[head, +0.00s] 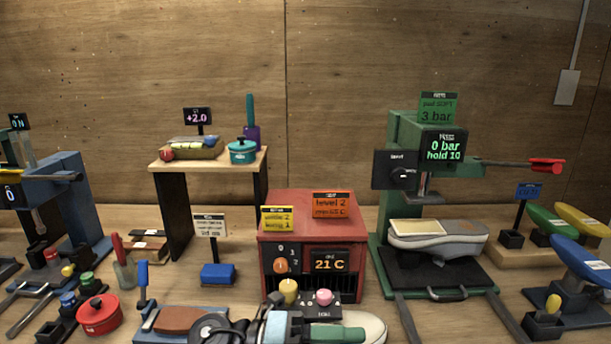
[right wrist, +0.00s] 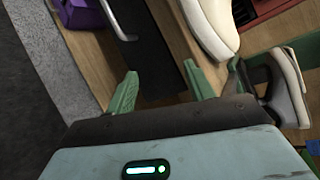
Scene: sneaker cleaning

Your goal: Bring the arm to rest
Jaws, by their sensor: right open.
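My right gripper (right wrist: 160,88) shows in the right wrist view. Its two green fingers stand wide apart with nothing between them, over a dark panel and the wood surface. It is not visible in the head view. In the head view a gripper whose arm seems to come in from the left, my left one (head: 337,333), is low at the bottom edge. One green fingertip shows beside a white shoe (head: 374,326); its jaw is mostly cut off. A white shoe-like shape (right wrist: 212,28) lies just beyond my right fingers in the right wrist view.
A red box (head: 312,220) with a 21 C display stands mid-table. The green press (head: 408,140) has a grey sneaker (head: 440,236) on its black tray. A small stand (head: 160,166) carries a teal pot (head: 243,151). A purple object (right wrist: 82,16) shows in the right wrist view.

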